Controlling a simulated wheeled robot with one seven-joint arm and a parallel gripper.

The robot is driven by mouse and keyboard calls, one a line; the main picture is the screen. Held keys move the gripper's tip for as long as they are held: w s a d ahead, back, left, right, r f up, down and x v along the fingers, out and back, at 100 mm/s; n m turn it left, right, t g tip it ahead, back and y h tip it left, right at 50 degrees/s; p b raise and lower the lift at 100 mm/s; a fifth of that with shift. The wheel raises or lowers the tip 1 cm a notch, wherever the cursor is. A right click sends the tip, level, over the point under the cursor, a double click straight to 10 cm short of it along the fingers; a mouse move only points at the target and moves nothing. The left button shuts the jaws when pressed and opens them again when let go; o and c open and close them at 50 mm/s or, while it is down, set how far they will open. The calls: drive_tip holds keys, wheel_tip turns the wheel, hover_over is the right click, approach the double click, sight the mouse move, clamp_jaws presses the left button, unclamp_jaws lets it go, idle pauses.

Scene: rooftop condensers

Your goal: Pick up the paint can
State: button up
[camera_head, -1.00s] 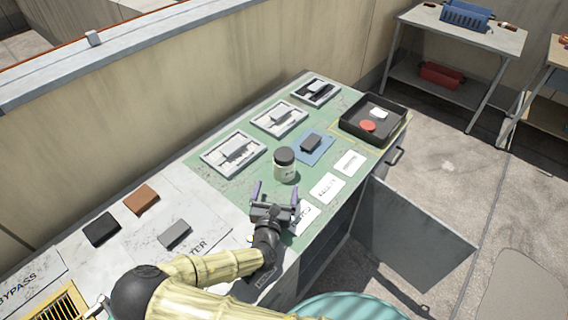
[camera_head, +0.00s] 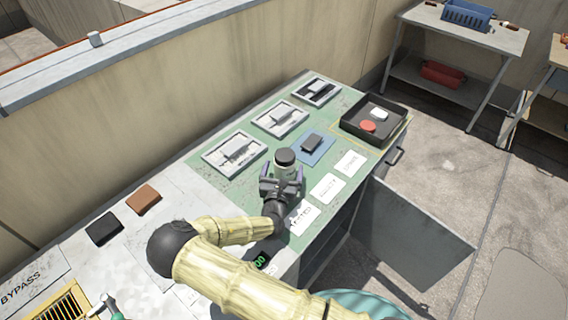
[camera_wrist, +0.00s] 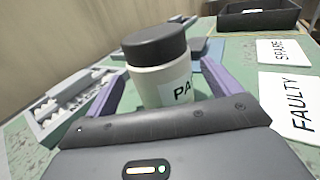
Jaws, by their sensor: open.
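The paint can (camera_head: 287,168) is a small pale jar with a dark lid and a white label. It stands upright on the green mat of the bench. In the wrist view the can (camera_wrist: 160,82) is between the two purple fingers, with its label reading "PA" in part. My gripper (camera_head: 283,176) is open around the can, one finger on each side. The wrist view shows the fingers (camera_wrist: 158,90) beside the can, with a gap at least on the left. The can's lower part is hidden behind my gripper's palm.
Grey framed trays (camera_head: 235,151) lie behind the can. A blue pad (camera_head: 325,148) with a dark block lies to its right. White cards, one reading FAULTY (camera_wrist: 291,101), lie at the front. A black tray (camera_head: 347,126) stands at the right end. An open cabinet door (camera_head: 415,235) juts out.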

sight(284, 154)
drive_tip(key=shift+w+d, duration=0.25)
drive_tip(key=shift+w, duration=0.3)
drive_tip(key=shift+w+d, duration=0.2)
drive_tip(key=shift+w, duration=0.35)
drive_tip(key=shift+w+a, duration=0.1)
drive_tip(key=shift+a, duration=0.15)
drive_tip(key=shift+c, duration=0.4)
drive_tip(key=c, duration=1.2)
wheel_tip(284, 154, up, 10)
drive_tip(key=shift+a+f, duration=0.1)
drive_tip(key=shift+f, duration=0.15)
drive_tip(key=shift+r, duration=0.25)
drive_tip(key=shift+d, duration=0.25)
drive_tip(key=shift+a, duration=0.1)
